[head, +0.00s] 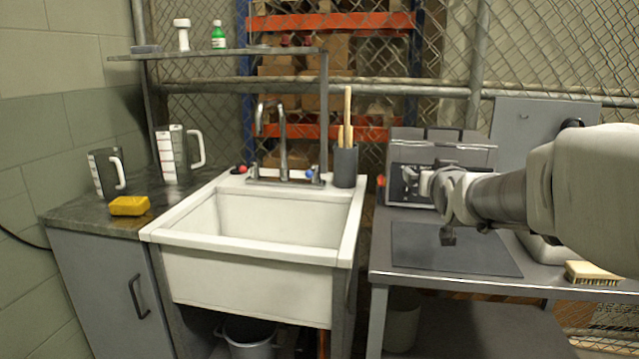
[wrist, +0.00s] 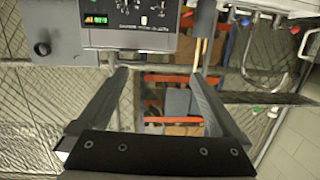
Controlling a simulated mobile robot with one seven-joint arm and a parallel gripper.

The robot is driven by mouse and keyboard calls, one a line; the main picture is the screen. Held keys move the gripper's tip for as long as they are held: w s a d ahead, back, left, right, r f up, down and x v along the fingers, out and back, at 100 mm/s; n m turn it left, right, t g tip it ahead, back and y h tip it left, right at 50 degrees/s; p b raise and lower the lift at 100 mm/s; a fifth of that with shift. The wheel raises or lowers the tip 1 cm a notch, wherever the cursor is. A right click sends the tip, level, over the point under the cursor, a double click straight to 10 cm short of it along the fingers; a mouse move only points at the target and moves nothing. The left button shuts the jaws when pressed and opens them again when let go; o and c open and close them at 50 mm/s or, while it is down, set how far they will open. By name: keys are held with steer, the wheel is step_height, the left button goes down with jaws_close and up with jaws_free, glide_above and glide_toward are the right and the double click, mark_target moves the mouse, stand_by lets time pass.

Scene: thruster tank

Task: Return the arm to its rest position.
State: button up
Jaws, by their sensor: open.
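My arm reaches in from the right edge of the head view, over the metal table (head: 365,325). My gripper (head: 448,236) is at its end, above the dark mat (head: 425,258) and in front of the grey control box (head: 400,152). In the wrist view the two fingers of my gripper (wrist: 160,76) are spread wide apart with nothing between them. The control box (wrist: 128,22), with its lit display, lies beyond the fingertips there.
The white sink (head: 255,275) stands left of the table. A scrub brush (head: 590,273) lies at the table's right. A yellow sponge (head: 129,205) and two measuring jugs (head: 172,155) are on the left counter. A wire fence (head: 560,45) closes the back.

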steer(key=s+a+f+n+g+y, duration=0.1)
steer(key=s+a+f+g, duration=0.3)
steer(key=s, duration=0.7)
steer(key=s+a+f+g, duration=0.1)
steer(key=s+f+g, duration=0.35)
steer(key=s, duration=0.75)
steer(key=s+a+f+n+g+y, duration=0.1)
steer(key=s+a+f+g, duration=0.15)
steer(key=s+f, duration=0.6)
step_height(320, 180, up, 26)
steer(key=s+p, duration=0.2)
steer(key=p, duration=2.1)
steer(key=shift+s+a+t, duration=0.2)
steer(key=shift+s+t, duration=0.1)
steer(key=shift+t, duration=0.1)
steer(key=shift+c, duration=0.2)
